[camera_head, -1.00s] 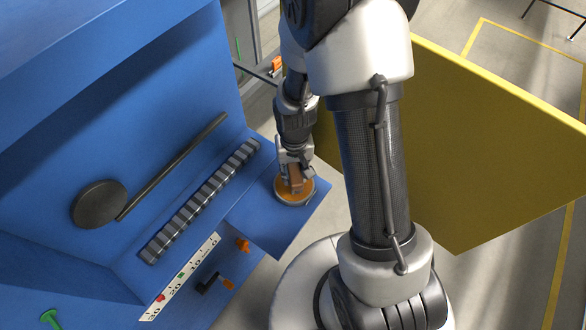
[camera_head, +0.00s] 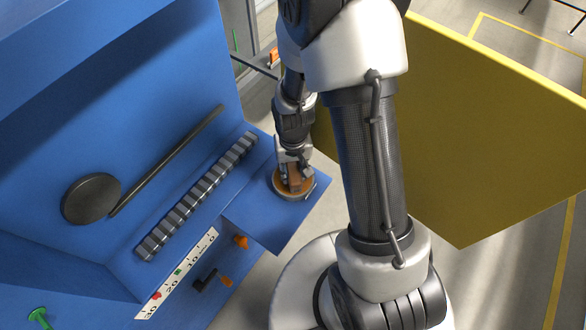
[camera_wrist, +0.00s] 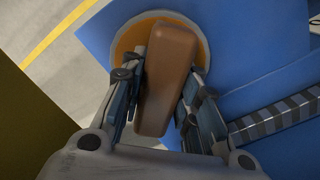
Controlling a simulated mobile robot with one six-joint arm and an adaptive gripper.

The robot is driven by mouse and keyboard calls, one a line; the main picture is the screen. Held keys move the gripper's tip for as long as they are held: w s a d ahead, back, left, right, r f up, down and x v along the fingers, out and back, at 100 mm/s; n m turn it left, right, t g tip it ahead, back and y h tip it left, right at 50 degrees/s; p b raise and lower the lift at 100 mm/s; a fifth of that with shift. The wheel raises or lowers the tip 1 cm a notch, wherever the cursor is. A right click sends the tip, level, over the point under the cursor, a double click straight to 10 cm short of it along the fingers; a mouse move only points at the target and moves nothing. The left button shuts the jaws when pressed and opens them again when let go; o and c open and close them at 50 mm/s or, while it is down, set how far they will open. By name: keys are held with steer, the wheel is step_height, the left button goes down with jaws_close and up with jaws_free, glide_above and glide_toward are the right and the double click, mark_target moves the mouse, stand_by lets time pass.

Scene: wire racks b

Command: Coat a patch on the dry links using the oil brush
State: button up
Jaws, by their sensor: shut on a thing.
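My gripper (camera_head: 294,180) is shut on the brown block-shaped handle of the oil brush (camera_wrist: 168,75), also seen in the head view (camera_head: 294,178). The brush is over a round dish (camera_head: 279,192) with an orange-amber inside, which also shows in the wrist view (camera_wrist: 124,40). The brush's lower end is hidden, so I cannot tell whether it touches the dish's contents. The links (camera_head: 198,195) are a grey, ribbed strip lying along the blue surface, left of the dish. Part of the strip shows at lower right in the wrist view (camera_wrist: 275,117).
The dish stands on a blue shelf (camera_head: 262,222). A dark round disc (camera_head: 91,198) and a thin rod (camera_head: 165,160) are behind the links. A marked white scale (camera_head: 178,272) and orange knobs (camera_head: 241,241) are in front. A yellow panel (camera_head: 450,130) stands at right.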

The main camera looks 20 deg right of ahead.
mark_target(293, 167)
steer(key=shift+s+f+b, duration=0.1)
steer(key=shift+f+b, duration=0.35)
steer(key=shift+f, duration=0.15)
stand_by(1.3)
steer(key=shift+r+p, duration=2.75)
steer(key=shift+r, duration=0.85)
steer(key=shift+f, duration=0.1)
